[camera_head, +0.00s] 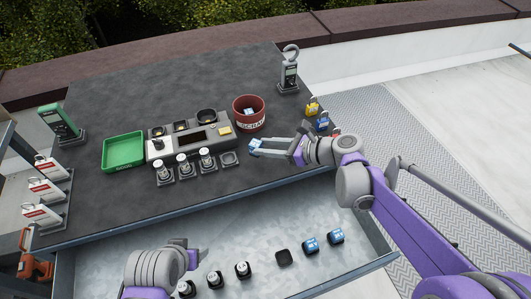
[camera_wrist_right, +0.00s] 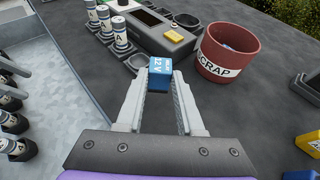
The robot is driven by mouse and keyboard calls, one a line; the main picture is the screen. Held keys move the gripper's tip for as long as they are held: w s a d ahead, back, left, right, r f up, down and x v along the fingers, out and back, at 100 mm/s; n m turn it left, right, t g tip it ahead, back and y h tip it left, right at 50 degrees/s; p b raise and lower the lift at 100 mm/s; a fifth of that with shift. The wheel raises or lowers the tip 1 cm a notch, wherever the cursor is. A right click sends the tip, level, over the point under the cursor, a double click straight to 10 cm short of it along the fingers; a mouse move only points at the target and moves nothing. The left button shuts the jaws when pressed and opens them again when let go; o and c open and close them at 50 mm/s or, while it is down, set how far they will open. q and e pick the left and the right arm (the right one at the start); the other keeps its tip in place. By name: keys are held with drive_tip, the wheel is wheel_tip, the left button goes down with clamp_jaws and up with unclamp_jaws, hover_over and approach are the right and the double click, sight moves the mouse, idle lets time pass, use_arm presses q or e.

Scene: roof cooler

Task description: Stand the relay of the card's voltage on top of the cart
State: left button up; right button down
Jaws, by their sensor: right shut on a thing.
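My right gripper (camera_head: 262,147) is shut on a blue relay (camera_head: 256,145), held above the cart top (camera_head: 110,105) in front of the scrap bin. In the right wrist view the relay (camera_wrist_right: 160,68) sits between the fingertips, its label reading like 12 V. Two more blue relays (camera_head: 310,245) (camera_head: 336,236) stand in the open drawer (camera_head: 345,215), beside an empty dark holder (camera_head: 283,257). My left gripper (camera_head: 190,255) is low over the drawer's left part; its jaws are unclear. A yellow card-like piece (camera_head: 224,131) lies on the grey console; its writing is too small to read.
A red scrap bin (camera_head: 249,112) holds something blue. A green tray (camera_head: 124,152), a console (camera_head: 190,137) and several white-topped cylinders (camera_head: 184,163) stand on the cart. Padlocks (camera_head: 313,106) are at its right edge, a clamp meter (camera_head: 289,75) behind. Bare top lies at left.

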drive_tip(key=shift+f, duration=1.6)
drive_tip(key=shift+b, duration=0.3)
drive_tip(key=shift+f, duration=0.2)
drive_tip(key=c, duration=0.5)
unclamp_jaws()
drive_tip(key=shift+c, duration=0.2)
drive_tip(key=shift+r, duration=0.2)
